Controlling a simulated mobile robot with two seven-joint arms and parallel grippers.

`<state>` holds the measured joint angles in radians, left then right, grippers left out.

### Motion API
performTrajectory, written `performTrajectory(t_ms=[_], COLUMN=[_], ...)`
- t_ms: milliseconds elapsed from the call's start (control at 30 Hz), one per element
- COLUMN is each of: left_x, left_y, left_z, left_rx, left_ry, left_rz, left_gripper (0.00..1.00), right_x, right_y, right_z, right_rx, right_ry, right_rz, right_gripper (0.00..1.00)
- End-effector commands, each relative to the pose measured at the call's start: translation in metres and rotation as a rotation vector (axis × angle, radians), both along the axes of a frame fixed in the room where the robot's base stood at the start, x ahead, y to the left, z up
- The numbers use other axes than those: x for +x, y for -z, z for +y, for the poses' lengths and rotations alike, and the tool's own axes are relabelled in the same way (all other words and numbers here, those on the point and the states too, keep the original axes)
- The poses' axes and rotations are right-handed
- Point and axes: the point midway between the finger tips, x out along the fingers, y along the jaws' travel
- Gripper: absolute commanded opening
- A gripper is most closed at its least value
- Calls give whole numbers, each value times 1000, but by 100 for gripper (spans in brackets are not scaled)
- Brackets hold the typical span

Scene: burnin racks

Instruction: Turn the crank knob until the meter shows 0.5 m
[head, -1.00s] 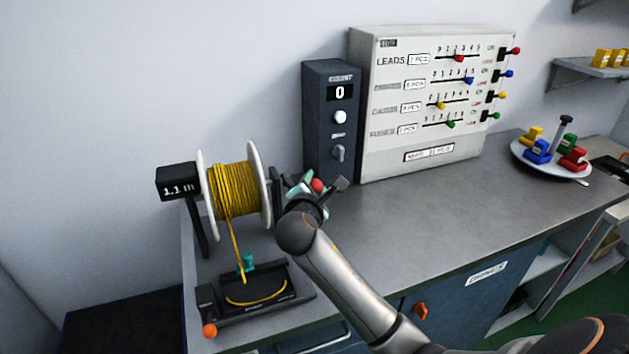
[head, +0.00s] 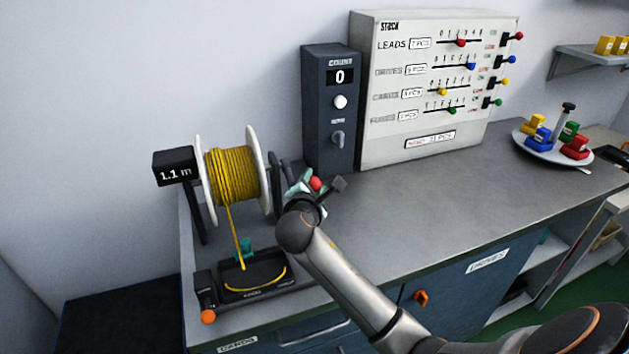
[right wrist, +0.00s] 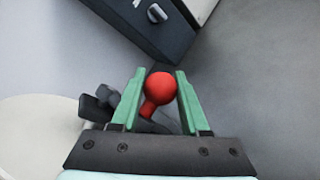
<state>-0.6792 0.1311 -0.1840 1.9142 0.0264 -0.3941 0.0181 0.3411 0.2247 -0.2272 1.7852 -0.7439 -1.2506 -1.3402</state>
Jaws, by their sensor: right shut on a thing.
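The red crank knob (head: 316,183) is at the right side of the cable reel, and it also shows in the right wrist view (right wrist: 160,87). My right gripper (head: 308,184) is around the knob, with its green fingers (right wrist: 157,95) on either side of it, shut on it. The reel (head: 231,177) is wound with yellow cable, between white flanges. The black meter (head: 173,167) left of the reel reads 1.1 m. Yellow cable runs from the reel down to a black tray (head: 254,276) with a teal part (head: 245,249). My left gripper is out of view.
A dark counter box (head: 331,115) showing 0 and a pale stock panel (head: 420,90) with sliders stand behind my right gripper. A white plate (head: 550,156) with coloured pieces sits at the right. The middle of the grey bench (head: 430,205) is clear.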

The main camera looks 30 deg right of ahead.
Motion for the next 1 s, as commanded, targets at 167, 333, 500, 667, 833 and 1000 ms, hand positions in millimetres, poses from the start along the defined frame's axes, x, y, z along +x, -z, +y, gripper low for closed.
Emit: performTrajectory(t_ms=[167,333,500,667,833,1000], left_x=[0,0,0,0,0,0], left_y=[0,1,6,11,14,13], left_z=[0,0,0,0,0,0], left_rx=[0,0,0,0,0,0], left_ry=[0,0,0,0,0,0], left_rz=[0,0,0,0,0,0], left_gripper=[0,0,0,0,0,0], right_x=[1,1,6,13,17,17], right_y=[-1,0,7,15,19,19], right_z=[0,0,-1,-3,-4,-4], right_rx=[-3,-3,-4,-3,-4,-3], right_ry=[-2,-2,-2,-1,-2,-2], right_rz=[-4,-4,-3,-6,-7,-8], right_gripper=[0,0,0,0,0,0])
